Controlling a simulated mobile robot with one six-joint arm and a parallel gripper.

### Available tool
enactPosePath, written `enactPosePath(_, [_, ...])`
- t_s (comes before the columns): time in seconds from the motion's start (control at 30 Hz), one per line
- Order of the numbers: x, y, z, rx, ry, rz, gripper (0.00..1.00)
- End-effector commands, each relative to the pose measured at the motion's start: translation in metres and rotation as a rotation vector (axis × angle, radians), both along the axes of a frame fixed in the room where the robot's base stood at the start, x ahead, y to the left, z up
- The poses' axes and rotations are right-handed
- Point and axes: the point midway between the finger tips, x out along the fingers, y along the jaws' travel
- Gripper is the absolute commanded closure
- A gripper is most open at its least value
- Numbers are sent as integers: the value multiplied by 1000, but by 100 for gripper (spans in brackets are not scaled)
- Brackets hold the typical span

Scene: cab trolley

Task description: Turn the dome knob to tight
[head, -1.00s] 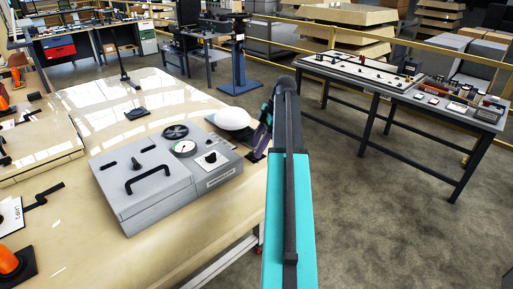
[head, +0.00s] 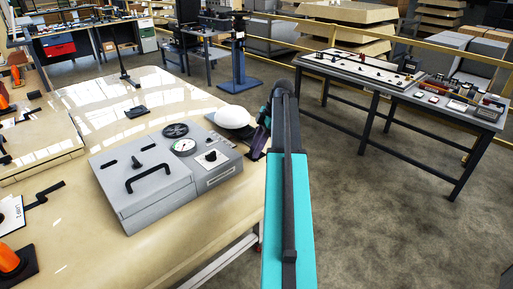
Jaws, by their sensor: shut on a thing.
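My gripper (head: 257,140) is at the right side of the dome, low and partly hidden behind my teal arm. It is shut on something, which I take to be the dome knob. The knob itself and the fingertips cannot be made out, so I cannot read the knob's angle.
The grey box (head: 150,211) carries a black handle (head: 149,177), a round gauge (head: 184,146), a black handwheel (head: 175,130) and a small knob (head: 211,156). A dark bench (head: 409,101) with small parts stands at the right. The floor between is clear.

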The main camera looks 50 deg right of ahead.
Motion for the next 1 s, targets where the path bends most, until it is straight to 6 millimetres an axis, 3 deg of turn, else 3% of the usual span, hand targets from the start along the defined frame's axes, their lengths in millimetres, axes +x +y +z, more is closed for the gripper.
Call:
enactPosePath(0.47, [-3, 3, -1, 1, 1, -179, 92])
enactPosePath(1.0, [-6, 8, 0, 0, -1, -650, 92])
